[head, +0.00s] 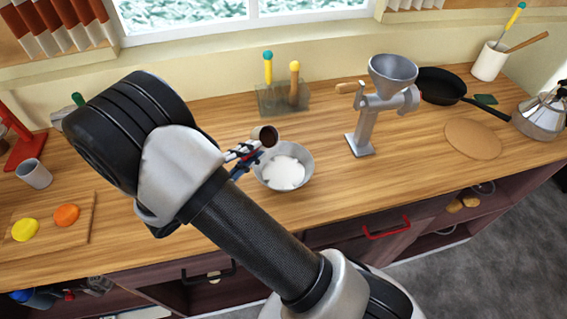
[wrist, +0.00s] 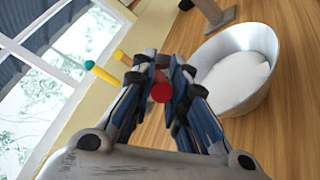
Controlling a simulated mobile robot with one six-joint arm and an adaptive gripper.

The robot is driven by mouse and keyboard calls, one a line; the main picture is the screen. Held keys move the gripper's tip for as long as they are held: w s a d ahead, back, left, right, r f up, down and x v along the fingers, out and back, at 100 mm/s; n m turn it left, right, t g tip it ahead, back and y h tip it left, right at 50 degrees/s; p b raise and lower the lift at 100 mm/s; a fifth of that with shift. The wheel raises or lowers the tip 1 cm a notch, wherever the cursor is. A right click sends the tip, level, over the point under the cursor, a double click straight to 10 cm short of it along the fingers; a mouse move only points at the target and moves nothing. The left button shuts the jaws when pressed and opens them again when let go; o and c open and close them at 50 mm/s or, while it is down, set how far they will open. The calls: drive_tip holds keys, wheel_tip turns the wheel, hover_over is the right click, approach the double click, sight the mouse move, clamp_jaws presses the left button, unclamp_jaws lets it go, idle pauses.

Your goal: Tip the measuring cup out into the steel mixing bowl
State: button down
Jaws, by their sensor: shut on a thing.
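The steel mixing bowl (head: 309,160) stands on the wooden counter with a white heap inside; in the wrist view the bowl (wrist: 270,55) is at the upper right. My gripper (head: 250,152) is at the bowl's left rim. A small cup with a dark brown inside, seemingly the measuring cup (head: 265,135), is at its tips, tilted on its side above the bowl's back left rim. In the wrist view my gripper (wrist: 160,75) is shut on a round red end, apparently its handle; the cup's body is not clear there. Whether anything remains inside is unclear.
A grey utensil block (head: 283,98) stands behind the bowl, and a metal grinder (head: 368,120) to its right. A black pan (head: 440,85) and a kettle (head: 542,112) are farther right.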

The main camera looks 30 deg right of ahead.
drive_tip(key=shift+s+d+r+m+b, duration=0.15)
drive_tip(key=shift+m+b, duration=0.25)
drive_tip(key=shift+m, duration=0.25)
drive_tip(key=shift+s+a+m+b, duration=0.15)
drive_tip(key=shift+m+b, duration=0.25)
drive_tip(key=shift+m, duration=0.25)
idle(0.4)
drive_tip(key=shift+s+d+f+m+b, duration=0.1)
drive_tip(key=shift+f+m+b, duration=0.3)
drive_tip(key=shift+b, duration=0.15)
drive_tip(key=shift+s+d+f+m+b, duration=0.1)
drive_tip(key=shift+f+m+b, duration=0.25)
drive_tip(key=shift+b, duration=0.2)
drive_tip(key=shift+s+d+m+b, duration=0.25)
drive_tip(key=shift+s+m+b, duration=0.35)
drive_tip(key=shift+s+m, duration=0.35)
idle(0.7)
drive_tip(key=shift+s+d+m+t+b, duration=0.1)
drive_tip(key=shift+s+m+t+b, duration=0.2)
drive_tip(key=shift+m+b, duration=0.55)
idle(0.5)
drive_tip(key=shift+s+d+m+y, duration=0.1)
drive_tip(key=shift+s+m+y, duration=0.2)
drive_tip(key=shift+m, duration=0.95)
idle(1.0)
